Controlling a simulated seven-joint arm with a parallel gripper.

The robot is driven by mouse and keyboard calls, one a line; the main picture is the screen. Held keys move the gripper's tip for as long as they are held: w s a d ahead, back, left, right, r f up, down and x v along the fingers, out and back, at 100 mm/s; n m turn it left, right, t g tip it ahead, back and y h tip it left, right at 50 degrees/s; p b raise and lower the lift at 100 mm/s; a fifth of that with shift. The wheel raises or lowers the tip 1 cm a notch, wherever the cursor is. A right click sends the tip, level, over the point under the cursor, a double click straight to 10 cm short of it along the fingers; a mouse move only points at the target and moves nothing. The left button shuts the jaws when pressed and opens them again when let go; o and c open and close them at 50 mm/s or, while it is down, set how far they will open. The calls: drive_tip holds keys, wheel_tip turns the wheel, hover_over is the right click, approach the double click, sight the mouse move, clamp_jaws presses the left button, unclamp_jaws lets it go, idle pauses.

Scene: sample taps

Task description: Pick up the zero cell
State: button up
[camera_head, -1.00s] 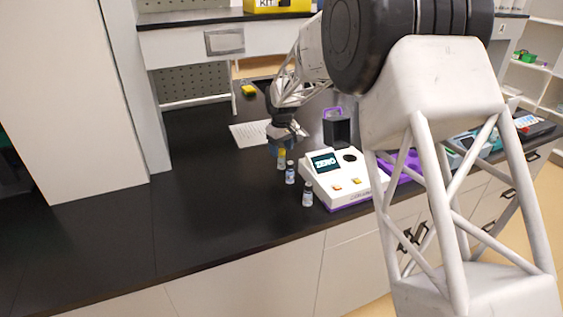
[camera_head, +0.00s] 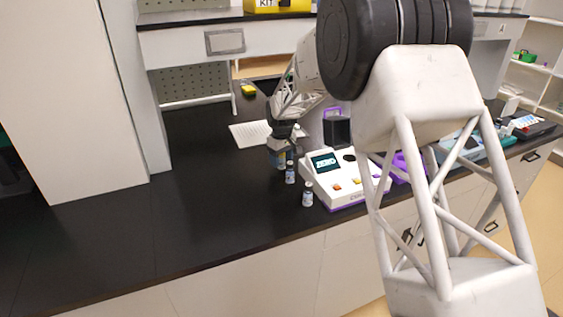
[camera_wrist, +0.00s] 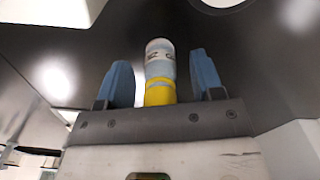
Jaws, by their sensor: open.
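My gripper (camera_head: 279,158) is lowered over the farthest of three small vials, beside the white meter. In the wrist view its two blue fingers (camera_wrist: 163,80) stand open on either side of a yellow-banded vial (camera_wrist: 160,72), with a gap on each side. I cannot read this vial's label, so I cannot tell if it is the zero cell. In the head view the gripper mostly hides it. Two other vials, a middle one (camera_head: 291,174) and a nearest one (camera_head: 307,195), stand upright with white and blue labels. The meter (camera_head: 350,188) shows ZERO on its screen.
A dark container with a purple handle (camera_head: 336,128) stands behind the meter. A white sheet (camera_head: 248,134) lies behind my gripper. More devices (camera_head: 470,146) stand to the right, partly behind my arm. The black bench (camera_head: 205,210) is clear on the left.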

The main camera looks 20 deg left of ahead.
drive_tip(key=c, duration=0.9)
drive_tip(key=shift+o, duration=0.2)
drive_tip(key=shift+r, duration=0.1)
drive_tip(key=shift+r, duration=4.9)
drive_tip(key=w+d+r, duration=0.1)
drive_tip(key=w+d, duration=0.2)
drive_tip(key=d, duration=0.8)
drive_tip(key=w+d, duration=0.4)
drive_tip(key=d, duration=0.8)
drive_tip(key=shift+d+r, duration=0.15)
drive_tip(key=shift+r, duration=0.25)
